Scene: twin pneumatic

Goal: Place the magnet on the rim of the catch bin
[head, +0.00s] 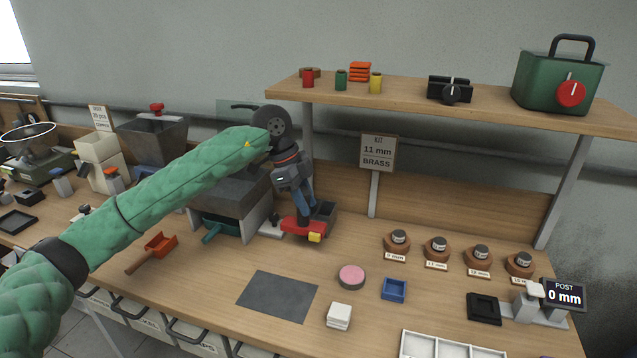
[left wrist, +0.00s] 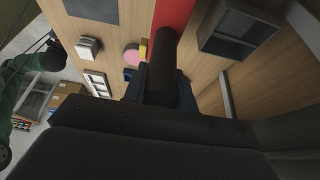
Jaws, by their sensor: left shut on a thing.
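My left gripper (head: 305,214) points down and is shut on the black handle (left wrist: 164,65) of a red bar with a yellow end, which I take as the magnet (head: 297,227). Its red part also shows at the top of the left wrist view (left wrist: 174,14). A small dark grey open-topped box, apparently the catch bin (head: 328,214), stands right behind the red bar in the head view. In the left wrist view the bin (left wrist: 222,46) is to the right of the bar, with wood between them. Whether bar and bin touch is unclear. My right gripper is not seen.
A grey hopper machine (head: 230,190) stands just left of the gripper. A kit sign (head: 379,153) is behind, to the right. A dark mat (head: 277,296), pink disc (head: 352,276), white block (head: 339,315) and blue tray (head: 394,290) lie in front. A shelf (head: 420,100) overhangs behind.

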